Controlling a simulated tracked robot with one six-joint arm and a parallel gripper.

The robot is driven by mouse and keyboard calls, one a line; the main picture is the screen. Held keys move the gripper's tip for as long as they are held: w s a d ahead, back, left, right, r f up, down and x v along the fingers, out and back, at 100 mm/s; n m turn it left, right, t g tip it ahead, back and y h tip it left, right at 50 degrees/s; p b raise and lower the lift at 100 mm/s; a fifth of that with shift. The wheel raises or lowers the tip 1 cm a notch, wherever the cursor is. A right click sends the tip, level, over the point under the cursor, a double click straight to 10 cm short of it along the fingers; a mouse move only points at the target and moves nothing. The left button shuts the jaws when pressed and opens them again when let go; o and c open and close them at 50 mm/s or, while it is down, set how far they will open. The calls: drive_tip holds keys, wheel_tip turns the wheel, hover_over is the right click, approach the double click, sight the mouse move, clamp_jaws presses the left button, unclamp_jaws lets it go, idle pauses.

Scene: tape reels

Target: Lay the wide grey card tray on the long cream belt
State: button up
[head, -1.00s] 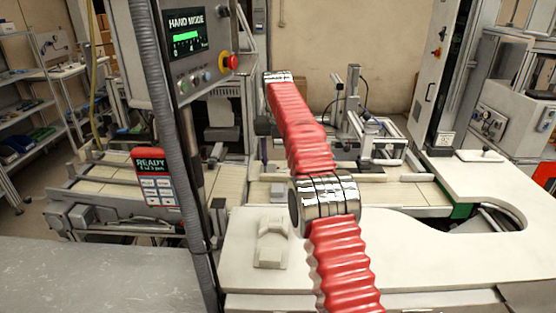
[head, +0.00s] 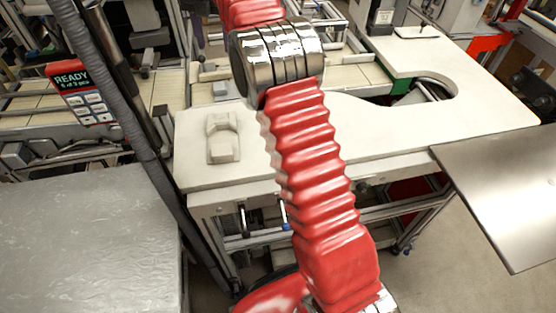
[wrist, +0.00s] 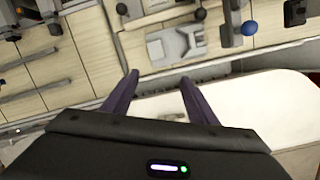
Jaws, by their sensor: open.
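The long cream belt (head: 150,97) runs across the back in the head view, and its slatted surface (wrist: 85,65) fills much of the wrist view. A grey tray-like piece with raised parts (wrist: 176,46) lies on the belt in the wrist view; it looks like the card tray, but I cannot be sure. My gripper (wrist: 159,76) is open with nothing between its fingers. Its fingertips point toward the belt's near edge, just short of the grey piece in the picture. In the head view my gripper is out of frame beyond my red arm.
A white worktop (head: 400,125) stands in front of the belt, with a moulded cream block (head: 223,140) on it. A dark post with cable (head: 120,110) and a READY panel (head: 83,92) stand at left. Bare metal tables (head: 80,235) flank the front. A blue knob (wrist: 249,28) rises by the belt.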

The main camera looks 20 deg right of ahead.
drive_tip(key=s+r+m+t, duration=0.1)
drive_tip(key=s+r+m, duration=0.3)
drive_tip(key=s+m, duration=0.55)
drive_tip(key=s+r+m+t, duration=0.1)
drive_tip(key=s+r+m, duration=0.4)
drive_tip(key=s, duration=0.8)
drive_tip(key=s+f+m, duration=0.6)
drive_tip(key=s+m, duration=0.1)
drive_tip(key=s, duration=0.4)
drive_tip(key=s+f+m+t, duration=0.1)
drive_tip(key=s+f+m, duration=0.6)
drive_tip(key=s, duration=0.4)
drive_tip(key=shift+s+d+m+t, duration=0.15)
drive_tip(key=shift+d+m+t, duration=0.05)
drive_tip(key=shift+m+t, duration=0.15)
